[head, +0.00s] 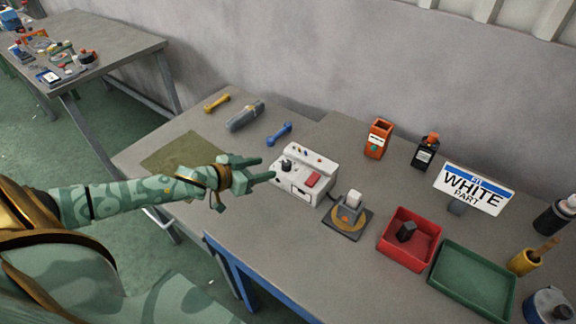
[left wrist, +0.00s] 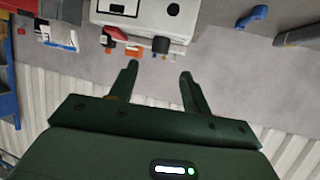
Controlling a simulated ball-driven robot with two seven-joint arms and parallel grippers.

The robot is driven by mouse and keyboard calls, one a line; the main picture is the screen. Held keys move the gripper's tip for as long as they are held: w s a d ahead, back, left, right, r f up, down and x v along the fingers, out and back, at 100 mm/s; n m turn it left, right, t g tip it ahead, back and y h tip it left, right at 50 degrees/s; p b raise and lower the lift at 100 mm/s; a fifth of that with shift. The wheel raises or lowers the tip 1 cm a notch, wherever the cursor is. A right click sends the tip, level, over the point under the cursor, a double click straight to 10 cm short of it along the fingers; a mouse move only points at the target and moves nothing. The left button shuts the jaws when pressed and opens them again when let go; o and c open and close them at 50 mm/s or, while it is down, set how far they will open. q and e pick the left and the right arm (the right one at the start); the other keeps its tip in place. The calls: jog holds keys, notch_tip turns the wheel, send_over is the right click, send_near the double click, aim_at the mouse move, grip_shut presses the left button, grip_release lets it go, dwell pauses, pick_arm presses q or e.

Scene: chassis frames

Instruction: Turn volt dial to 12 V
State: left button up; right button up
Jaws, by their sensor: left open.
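The white power box (head: 300,190) stands on the grey bench in the middle of the head view. Its black dial (head: 288,165) is on the left of its sloped top, and a red switch (head: 313,179) is to the right. The dial's marks are too small to read. My left gripper (head: 266,168) is open and empty, just left of the dial, its fingers pointing at it and apart from it. In the left wrist view the white box (left wrist: 118,17) is at the top, with what looks like the dial (left wrist: 161,44) beyond the gap between the open fingers. My right gripper is out of view.
A grey device with a yellow ring (head: 347,214) stands right of the box, then a red tray (head: 425,248) and a green tray (head: 470,285). An orange container (head: 378,138) and black bottle (head: 425,152) stand behind. A blue wrench (head: 279,133) lies behind the box. An olive mat (head: 170,155) lies left.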

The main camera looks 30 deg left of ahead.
aim_at(284, 163)
pick_arm(q)
jog(key=b+x, duration=0.2)
jog(key=x, duration=0.7)
jog(key=shift+w+d, duration=0.15)
jog(key=shift+w, duration=0.1)
jog(key=c, duration=1)
